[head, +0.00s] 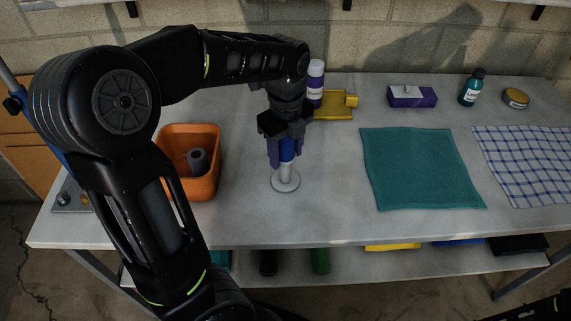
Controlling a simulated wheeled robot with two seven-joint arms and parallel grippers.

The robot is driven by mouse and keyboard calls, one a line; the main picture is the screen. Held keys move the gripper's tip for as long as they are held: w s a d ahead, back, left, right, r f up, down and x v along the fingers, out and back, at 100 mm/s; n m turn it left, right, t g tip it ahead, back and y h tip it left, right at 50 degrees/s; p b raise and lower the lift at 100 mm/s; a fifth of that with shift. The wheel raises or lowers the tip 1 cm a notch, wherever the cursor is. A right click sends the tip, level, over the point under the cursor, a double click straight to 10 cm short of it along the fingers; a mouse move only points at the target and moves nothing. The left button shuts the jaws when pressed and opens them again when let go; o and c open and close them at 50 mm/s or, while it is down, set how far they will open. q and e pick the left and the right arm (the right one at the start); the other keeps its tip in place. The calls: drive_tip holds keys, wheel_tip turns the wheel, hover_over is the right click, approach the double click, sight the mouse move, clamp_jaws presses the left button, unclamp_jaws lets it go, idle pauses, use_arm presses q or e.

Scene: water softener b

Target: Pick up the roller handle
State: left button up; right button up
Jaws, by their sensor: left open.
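The roller handle looks to be the blue, upright piece (287,150) above a white stem and round white base (286,182) on the table. My left gripper (286,148) points down over it from above. Its fingers are open, one on each side of the blue piece. Whether they touch it I cannot tell. The top of the piece is hidden by the gripper. Only a dark part of my right arm shows at the bottom right corner; its gripper is out of view.
An orange bin (190,190) with a grey roll (198,161) stands left. A teal cloth (420,168) and a checked cloth (530,160) lie right. The table front near the base is clear.

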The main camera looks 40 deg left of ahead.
idle(0.5)
use_arm(q)
clamp_jaws()
idle(0.3)
